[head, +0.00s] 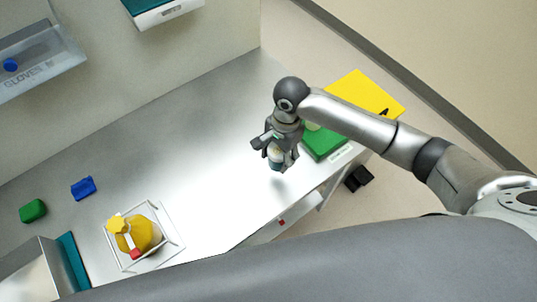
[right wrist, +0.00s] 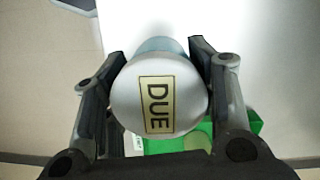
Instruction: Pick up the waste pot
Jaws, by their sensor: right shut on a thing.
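My right gripper (head: 276,150) is shut on a small pot (head: 276,161) with a pale body and a teal-blue lower part. In the right wrist view the round whitish lid of the pot (right wrist: 188,88) faces the camera and carries a tan label reading "DUE". The two fingers of the right gripper (right wrist: 160,75) press on opposite sides of the pot. The pot is over the metal bench near its right end, beside the green tray; I cannot tell whether it touches the bench. My left gripper is not in view.
A green tray (head: 322,144) holds a pale round thing and stands before a yellow panel (head: 362,95). A white wire frame (head: 177,232) around a yellow item, a blue block (head: 83,188) and a green block (head: 33,211) are at left. The middle of the bench (head: 190,140) is clear.

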